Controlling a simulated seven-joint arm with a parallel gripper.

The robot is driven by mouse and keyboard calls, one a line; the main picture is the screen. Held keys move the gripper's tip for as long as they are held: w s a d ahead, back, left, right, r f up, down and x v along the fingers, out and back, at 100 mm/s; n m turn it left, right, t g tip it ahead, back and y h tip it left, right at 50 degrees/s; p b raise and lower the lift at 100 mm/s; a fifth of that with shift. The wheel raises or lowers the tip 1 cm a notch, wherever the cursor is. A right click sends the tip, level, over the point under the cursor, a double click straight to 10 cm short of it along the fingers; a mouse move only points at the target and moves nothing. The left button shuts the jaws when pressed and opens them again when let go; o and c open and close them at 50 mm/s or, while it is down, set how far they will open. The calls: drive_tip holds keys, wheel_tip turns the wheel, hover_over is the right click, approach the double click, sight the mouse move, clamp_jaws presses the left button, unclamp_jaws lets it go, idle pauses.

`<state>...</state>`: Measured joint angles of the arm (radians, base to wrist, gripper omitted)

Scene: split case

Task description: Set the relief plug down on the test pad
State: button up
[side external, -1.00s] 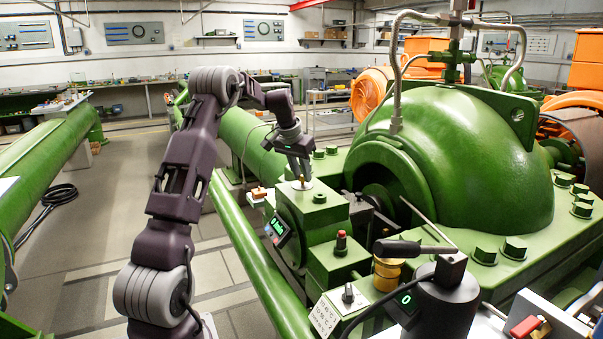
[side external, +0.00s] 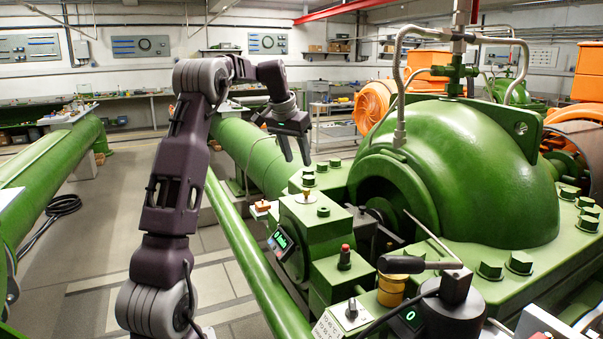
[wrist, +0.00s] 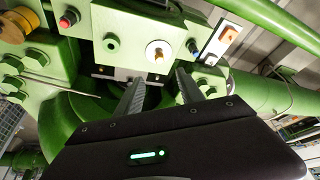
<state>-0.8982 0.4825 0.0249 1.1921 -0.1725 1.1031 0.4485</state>
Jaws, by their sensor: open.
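A small brass plug, which I take to be the relief plug (side external: 307,192), stands on a pale round pad, apparently the test pad (side external: 299,199), on top of a green block. In the wrist view the brass plug (wrist: 158,54) shows near the middle of the white round pad (wrist: 151,46). My gripper (side external: 298,161) is above the block, clear of the plug, with its fingers apart and nothing between them. In the wrist view my gripper (wrist: 161,73) has both fingers spread below the pad in the picture. The plug's underside is hidden.
An orange-brown block (side external: 263,205) lies on a pale plate beside the green block. The large green domed casing (side external: 470,165) fills the right. Space above the block is open.

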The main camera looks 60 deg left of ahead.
drive_tip(key=s+d+r+m, duration=0.1)
drive_tip(key=s+d, duration=0.2)
drive_tip(key=d, duration=0.7)
drive_tip(key=s+d+r+m+t+h, duration=0.1)
drive_tip(key=s+d+r, duration=0.1)
drive_tip(key=d, duration=0.8)
drive_tip(key=s+d+r+m, duration=0.1)
drive_tip(key=s+d, duration=0.2)
drive_tip(key=d, duration=0.7)
drive_tip(key=s+d+f+m, duration=0.1)
drive_tip(key=s+d+f, duration=0.3)
drive_tip(key=s, duration=0.3)
drive_tip(key=s+d+f+m+h, duration=0.1)
drive_tip(key=s+d+f+m, duration=0.1)
drive_tip(key=s+d, duration=0.4)
drive_tip(key=shift+s+d+f+t, duration=0.15)
drive_tip(key=shift+s+f+t, duration=0.15)
drive_tip(key=shift+s+f, duration=0.65)
